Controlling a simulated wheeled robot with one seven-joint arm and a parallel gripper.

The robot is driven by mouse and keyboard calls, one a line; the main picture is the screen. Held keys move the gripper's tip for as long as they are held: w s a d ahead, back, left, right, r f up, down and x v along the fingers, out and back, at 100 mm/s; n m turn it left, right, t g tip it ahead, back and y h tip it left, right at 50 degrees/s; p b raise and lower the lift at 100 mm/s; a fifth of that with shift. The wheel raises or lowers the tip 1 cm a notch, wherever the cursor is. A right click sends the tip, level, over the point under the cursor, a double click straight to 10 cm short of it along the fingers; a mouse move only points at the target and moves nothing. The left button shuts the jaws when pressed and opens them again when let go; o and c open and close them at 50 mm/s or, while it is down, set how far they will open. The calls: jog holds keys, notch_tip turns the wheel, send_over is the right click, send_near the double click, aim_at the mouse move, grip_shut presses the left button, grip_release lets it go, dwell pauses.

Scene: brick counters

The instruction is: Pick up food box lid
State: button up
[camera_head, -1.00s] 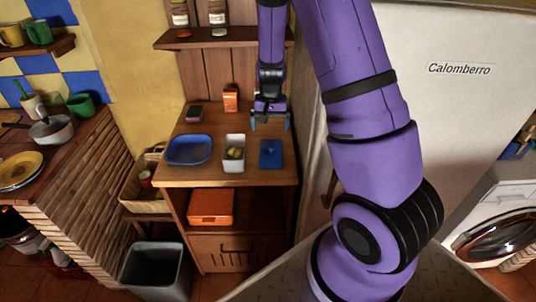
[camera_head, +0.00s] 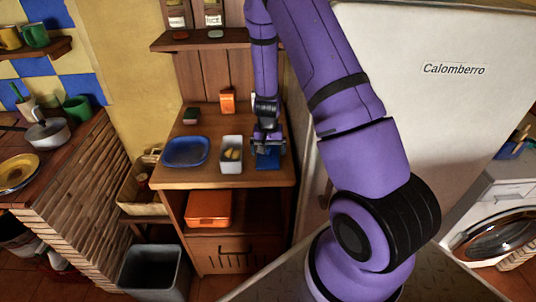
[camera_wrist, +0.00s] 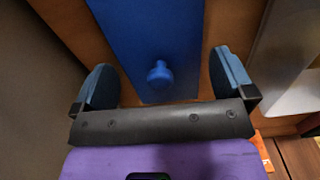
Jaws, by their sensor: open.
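The food box lid is a flat blue rectangle with a small round knob. In the wrist view the lid (camera_wrist: 150,35) lies on the wooden top, its knob between my fingers but touching neither. My gripper (camera_wrist: 163,80) is open and empty, one blue finger on each side of the knob. In the head view my gripper (camera_head: 268,149) is right over the lid (camera_head: 267,161) and hides much of it. The white food box (camera_head: 231,155) stands open just left of the lid, with yellowish food inside.
A blue plate (camera_head: 186,151) lies left of the food box on the wooden cabinet top (camera_head: 200,177). An orange carton (camera_head: 227,101) and a small dark item (camera_head: 191,116) stand behind. The white fridge (camera_head: 440,110) is close on the right.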

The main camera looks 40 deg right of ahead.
jog(key=shift+f, duration=0.35)
jog(key=shift+c, duration=0.2)
jog(key=c, duration=0.7)
jog(key=shift+r, duration=0.2)
